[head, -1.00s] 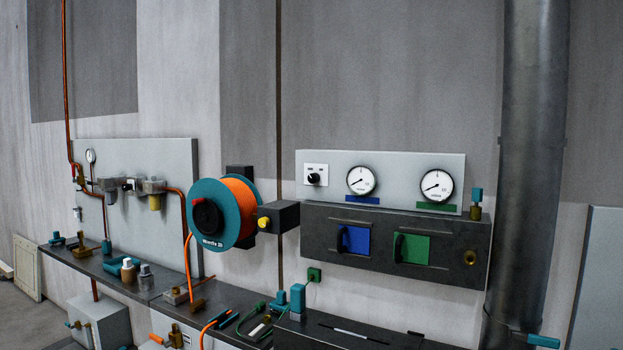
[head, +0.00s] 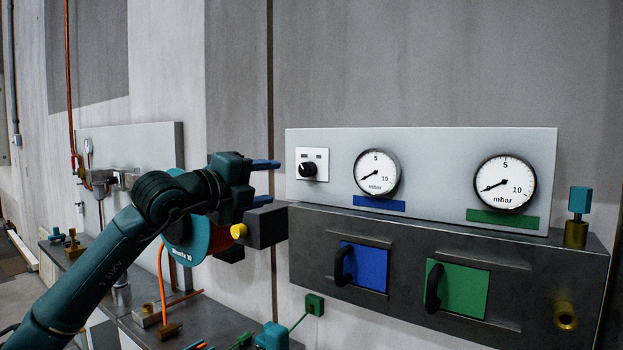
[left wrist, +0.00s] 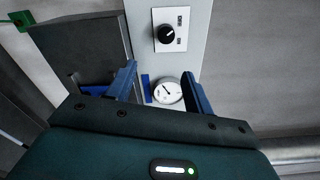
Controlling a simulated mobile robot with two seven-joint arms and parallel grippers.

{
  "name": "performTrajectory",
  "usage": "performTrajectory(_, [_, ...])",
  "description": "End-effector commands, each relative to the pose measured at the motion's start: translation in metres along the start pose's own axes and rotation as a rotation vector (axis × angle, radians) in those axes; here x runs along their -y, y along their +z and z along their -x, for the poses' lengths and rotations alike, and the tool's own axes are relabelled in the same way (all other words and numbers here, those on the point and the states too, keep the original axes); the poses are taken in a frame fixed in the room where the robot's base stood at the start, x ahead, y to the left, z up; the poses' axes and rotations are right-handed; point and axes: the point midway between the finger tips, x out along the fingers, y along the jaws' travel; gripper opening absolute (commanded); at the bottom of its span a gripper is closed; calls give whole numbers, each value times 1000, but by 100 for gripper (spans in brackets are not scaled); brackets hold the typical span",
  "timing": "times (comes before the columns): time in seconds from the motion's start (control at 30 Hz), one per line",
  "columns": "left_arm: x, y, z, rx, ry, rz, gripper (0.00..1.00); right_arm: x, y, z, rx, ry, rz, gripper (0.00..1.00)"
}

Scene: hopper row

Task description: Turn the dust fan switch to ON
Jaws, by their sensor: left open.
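The dust fan switch (head: 308,169) is a black rotary knob on a white plate at the left end of the light grey gauge panel. Its label is too small to read. It also shows in the left wrist view (left wrist: 167,34), beyond the fingertips. My left gripper (head: 266,178) is open and empty, just left of the switch plate in the head view, its blue fingers pointing right. In the left wrist view the fingers (left wrist: 158,80) stand apart with a gauge visible between them. They are not touching the knob. My right gripper is not in view.
Two round gauges (head: 377,173) (head: 505,182) sit right of the switch. Below is a dark box (head: 310,240) with blue (head: 362,267) and green (head: 462,290) handled flaps. A brass valve (head: 577,232) stands far right.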

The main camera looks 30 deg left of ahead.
Motion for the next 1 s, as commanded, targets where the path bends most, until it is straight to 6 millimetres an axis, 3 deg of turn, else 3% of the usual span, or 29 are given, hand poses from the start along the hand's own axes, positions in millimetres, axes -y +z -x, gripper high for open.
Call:
performTrajectory(0.1, [8, 13, 2, 44, 0, -6, 52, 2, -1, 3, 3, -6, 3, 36])
performTrajectory(0.23, [11, 14, -14, 43, 1, -3, 52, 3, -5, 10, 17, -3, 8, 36])
performTrajectory(0.7, [10, 16, -106, 39, 1, -5, 52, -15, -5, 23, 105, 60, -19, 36])
performTrajectory(1.0, [6, 16, -127, 39, 0, -6, 52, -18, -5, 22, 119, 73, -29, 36])
